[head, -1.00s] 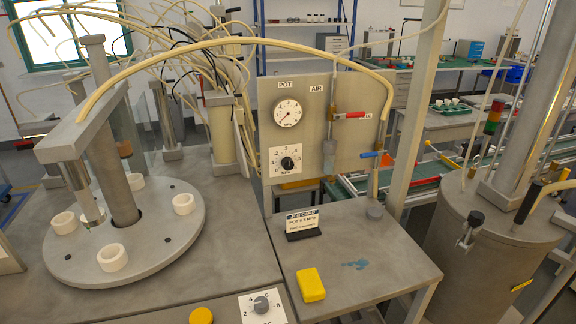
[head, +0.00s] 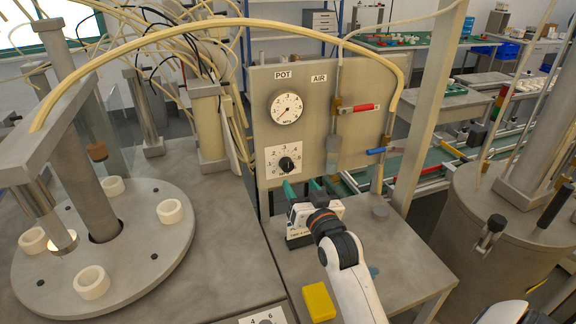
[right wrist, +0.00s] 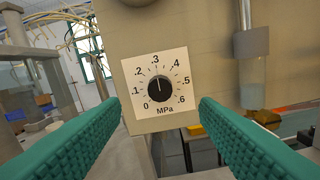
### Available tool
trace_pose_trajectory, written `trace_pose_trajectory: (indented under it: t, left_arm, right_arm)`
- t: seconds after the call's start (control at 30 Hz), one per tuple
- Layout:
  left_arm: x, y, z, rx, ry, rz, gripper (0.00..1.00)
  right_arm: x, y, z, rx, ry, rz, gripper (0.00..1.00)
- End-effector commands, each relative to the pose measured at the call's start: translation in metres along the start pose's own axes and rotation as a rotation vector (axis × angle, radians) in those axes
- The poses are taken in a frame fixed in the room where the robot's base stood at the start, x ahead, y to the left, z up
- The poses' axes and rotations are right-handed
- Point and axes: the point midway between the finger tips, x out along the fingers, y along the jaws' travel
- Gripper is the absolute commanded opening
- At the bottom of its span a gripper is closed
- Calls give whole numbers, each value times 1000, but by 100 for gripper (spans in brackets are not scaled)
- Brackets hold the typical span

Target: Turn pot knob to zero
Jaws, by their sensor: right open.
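The pot knob (head: 286,164) is a round black knob on a white dial plate below the POT gauge (head: 286,108). In the right wrist view the knob (right wrist: 159,89) sits between my fingers in the picture, and its white mark points up near .3 on a 0 to .6 MPa scale. My right gripper (head: 304,187) is open and empty, its green fingers pointing at the panel just below and in front of the dial. In the wrist view its fingers (right wrist: 158,125) are apart and do not touch the knob. My left gripper is not in view.
The grey panel (head: 350,85) also carries a red-handled valve (head: 358,108) and a blue-handled valve (head: 380,150). A turntable (head: 140,255) with white rings stands left.

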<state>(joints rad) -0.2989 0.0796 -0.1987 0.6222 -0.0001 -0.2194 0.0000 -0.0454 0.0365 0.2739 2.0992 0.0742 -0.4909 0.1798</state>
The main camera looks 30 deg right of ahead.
Motion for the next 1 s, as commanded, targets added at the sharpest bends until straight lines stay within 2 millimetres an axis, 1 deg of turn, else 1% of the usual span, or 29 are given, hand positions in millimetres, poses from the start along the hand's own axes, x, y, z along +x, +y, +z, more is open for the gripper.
trace_pose_trajectory:
  t: [0.03, 0.1, 0.17, 0.27, 0.4, 0.53, 0.83, 0.87, 1.0]
  left_arm:
    - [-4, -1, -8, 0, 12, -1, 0]
    - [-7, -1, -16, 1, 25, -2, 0]
    - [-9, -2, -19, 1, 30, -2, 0]
    - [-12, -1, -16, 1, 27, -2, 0]
    - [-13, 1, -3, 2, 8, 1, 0]
    - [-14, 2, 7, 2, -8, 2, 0]
    - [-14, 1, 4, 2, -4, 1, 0]
    - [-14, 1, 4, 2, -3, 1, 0]
    - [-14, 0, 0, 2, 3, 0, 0]
  right_arm:
    - [12, 1, 2, 0, 0, 1, 56]
    - [27, 1, 3, 0, 1, 1, 56]
    - [39, 1, 2, -1, 1, 1, 56]
    - [57, 1, 2, -1, 2, 1, 56]
    - [75, 1, 0, -1, 2, 1, 56]
    - [84, 0, -1, -1, 3, 0, 56]
    - [86, 0, -1, -2, 3, 1, 56]
    - [86, 0, -1, -2, 3, 1, 52]
    - [86, 0, -1, -2, 3, 1, 29]
